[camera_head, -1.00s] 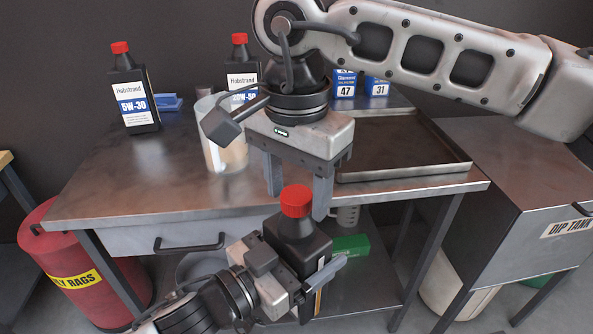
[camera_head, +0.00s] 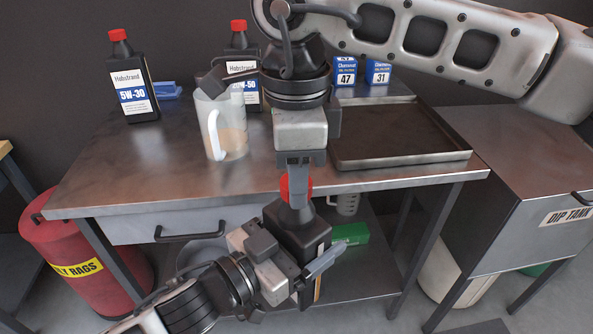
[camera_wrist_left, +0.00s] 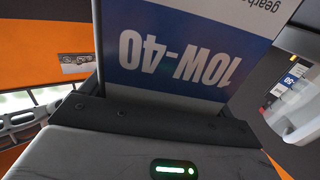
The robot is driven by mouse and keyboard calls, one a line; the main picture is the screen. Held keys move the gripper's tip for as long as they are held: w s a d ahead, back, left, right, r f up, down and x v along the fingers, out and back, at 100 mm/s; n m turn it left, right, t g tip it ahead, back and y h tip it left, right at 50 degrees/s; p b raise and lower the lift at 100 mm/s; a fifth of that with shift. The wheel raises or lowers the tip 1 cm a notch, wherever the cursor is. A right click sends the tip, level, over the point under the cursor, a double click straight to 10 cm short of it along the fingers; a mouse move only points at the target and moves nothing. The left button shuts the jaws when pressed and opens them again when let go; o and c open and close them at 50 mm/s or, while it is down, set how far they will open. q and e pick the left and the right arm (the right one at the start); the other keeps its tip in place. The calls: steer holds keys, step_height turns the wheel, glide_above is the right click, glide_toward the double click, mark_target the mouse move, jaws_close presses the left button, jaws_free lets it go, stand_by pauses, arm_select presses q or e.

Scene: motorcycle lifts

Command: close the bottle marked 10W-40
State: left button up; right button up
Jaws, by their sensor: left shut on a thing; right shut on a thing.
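The 10W-40 bottle is black with a red cap (camera_head: 284,187) on its neck. My left gripper (camera_head: 303,275) is shut on the bottle body (camera_head: 297,235) and holds it upright in front of the bench's front edge. In the left wrist view its blue and white 10W-40 label (camera_wrist_left: 180,58) shows upside down, close to the jaws. My right gripper (camera_head: 297,190) points down from above, with its fingers at the red cap, shut on it. The fingers hide the middle of the cap, so how it sits on the neck is not clear.
A red rag bin (camera_head: 70,245) is left, a dip tank (camera_head: 520,200) right.

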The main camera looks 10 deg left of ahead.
steer(key=m, duration=0.5)
steer(key=o, duration=1.2)
steer(key=shift+c, duration=0.2)
step_height(320, 180, up, 12)
steer(key=shift+f, duration=0.1)
